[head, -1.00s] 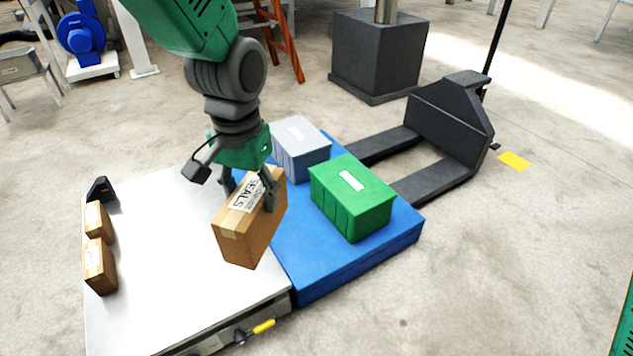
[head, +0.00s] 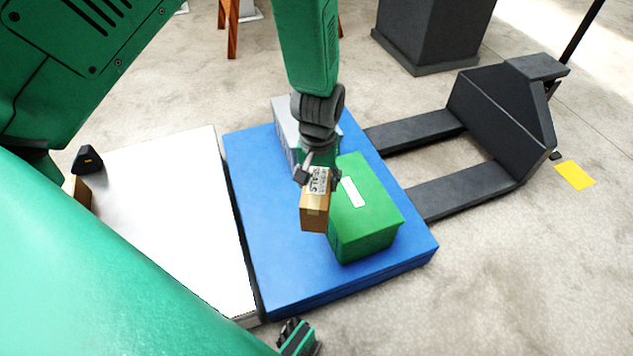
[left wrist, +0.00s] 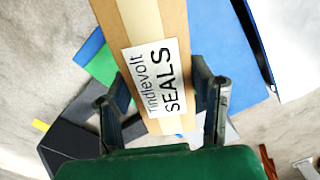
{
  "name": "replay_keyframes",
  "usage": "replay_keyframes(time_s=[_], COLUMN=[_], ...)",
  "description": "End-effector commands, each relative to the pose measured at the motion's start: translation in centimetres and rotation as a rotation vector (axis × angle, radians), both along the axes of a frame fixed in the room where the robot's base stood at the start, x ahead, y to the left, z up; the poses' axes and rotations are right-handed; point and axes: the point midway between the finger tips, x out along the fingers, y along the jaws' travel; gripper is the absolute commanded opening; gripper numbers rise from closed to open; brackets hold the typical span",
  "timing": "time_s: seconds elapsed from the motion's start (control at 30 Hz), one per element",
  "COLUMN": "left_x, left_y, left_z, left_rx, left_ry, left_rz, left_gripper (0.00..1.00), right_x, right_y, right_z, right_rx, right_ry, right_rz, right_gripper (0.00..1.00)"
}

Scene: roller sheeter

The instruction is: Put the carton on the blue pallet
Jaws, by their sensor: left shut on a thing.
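The brown carton (head: 314,218), with a white "SEALS" label, is in my left gripper (head: 318,178). The fingers are shut on its sides, and the left wrist view also shows the carton (left wrist: 160,22) between them (left wrist: 165,105). The carton hangs over the blue pallet (head: 268,240), overlapping the left edge of the green crate (head: 370,215) in the head view. I cannot tell its exact height. A small green and black part (head: 298,338) at the bottom edge may be my right gripper; its fingers are not clear.
A grey crate (head: 284,122) stands behind the green crate on the pallet. The pallet's left front is bare. A white-topped table (head: 165,200) stands to the left, bearing a partly hidden carton (head: 79,193) and a black device (head: 87,160). A dark pallet truck (head: 500,115) is at right.

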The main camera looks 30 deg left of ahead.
Motion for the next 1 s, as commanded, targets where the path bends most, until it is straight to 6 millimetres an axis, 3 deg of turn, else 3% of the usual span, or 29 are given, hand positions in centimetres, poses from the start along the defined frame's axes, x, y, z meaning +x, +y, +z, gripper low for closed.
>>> replay_keyframes(time_s=[0.1,0.4,0.53,0.7,0.83,1.0], left_x=[-0.9,-5.6,-7.6,-9.1,-9.5,-9.5], left_y=[1.8,7.8,9.8,11.1,11.5,11.5], left_z=[-4.9,-15.6,-18.3,-20.0,-21.6,-25.0], left_rx=[-0.001,0.001,0.001,0.001,0.002,0.002], left_ry=[0.009,0.006,0.002,0.0,-0.001,-0.001], left_rz=[0.115,0.38,0.445,0.483,0.491,0.49], left_gripper=[0.02,0.02,0.02,0.02,0.02,0.02], right_x=[0.0,0.0,0.0,0.0,0.1,0.0], right_y=[0.0,0.0,0.0,0.0,0.0,0.0], right_z=[0.2,0.6,0.6,0.7,0.0,-1.6], right_rx=[0.0,0.0,0.0,0.0,0.0,0.0], right_ry=[0.0,-0.001,-0.001,-0.001,-0.001,-0.001], right_rz=[0.0,0.0,0.0,0.0,0.0,0.0], right_gripper=[0.4,0.4,0.4,0.4,0.4,0.4])
